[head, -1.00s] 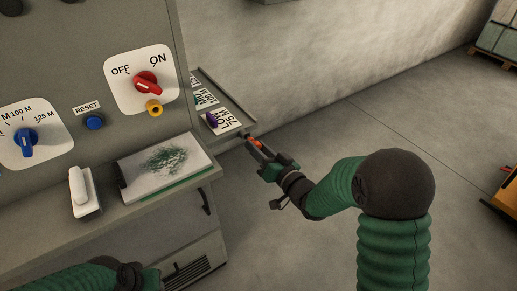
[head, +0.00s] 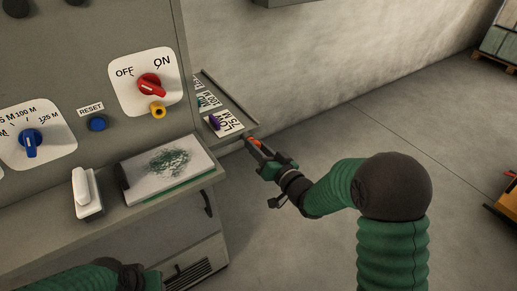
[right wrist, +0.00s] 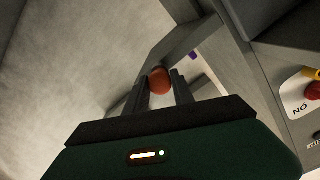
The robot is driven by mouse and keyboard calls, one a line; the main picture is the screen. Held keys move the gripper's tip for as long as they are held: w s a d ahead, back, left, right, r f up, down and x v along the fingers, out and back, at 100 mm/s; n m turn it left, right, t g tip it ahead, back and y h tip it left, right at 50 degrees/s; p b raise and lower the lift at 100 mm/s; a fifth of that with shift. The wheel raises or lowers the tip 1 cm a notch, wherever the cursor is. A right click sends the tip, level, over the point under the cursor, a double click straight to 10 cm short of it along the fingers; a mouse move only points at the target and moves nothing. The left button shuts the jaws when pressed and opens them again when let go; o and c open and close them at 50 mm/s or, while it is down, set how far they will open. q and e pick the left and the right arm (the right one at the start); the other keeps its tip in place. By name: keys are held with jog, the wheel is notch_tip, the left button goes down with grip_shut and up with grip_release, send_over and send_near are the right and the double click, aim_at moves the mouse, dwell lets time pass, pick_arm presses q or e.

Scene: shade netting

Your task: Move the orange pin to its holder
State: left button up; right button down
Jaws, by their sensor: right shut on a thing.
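The orange pin (right wrist: 160,80) shows as a round orange end between the two fingers of my right gripper (right wrist: 161,88) in the right wrist view. In the head view my right gripper (head: 256,146) is shut on the orange pin (head: 256,142), beside the front right corner of the side shelf (head: 241,124). The shelf carries white labels and a purple pin (head: 214,122). I cannot tell which spot is the orange pin's holder. My left arm enters at the lower left of the head view, with its gripper tips not clearly visible.
The control panel has a red switch (head: 151,87), a yellow ring (head: 158,110), a blue knob (head: 31,140) and a blue reset button (head: 97,123). A clipboard-like pad (head: 168,170) and a white handle (head: 86,190) are on the ledge.

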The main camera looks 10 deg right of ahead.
jog(key=c, duration=1)
grip_release()
jog(key=p+v, duration=1)
jog(key=v, duration=0.6)
jog(key=shift+s+p, duration=0.3)
jog(key=shift+s, duration=0.05)
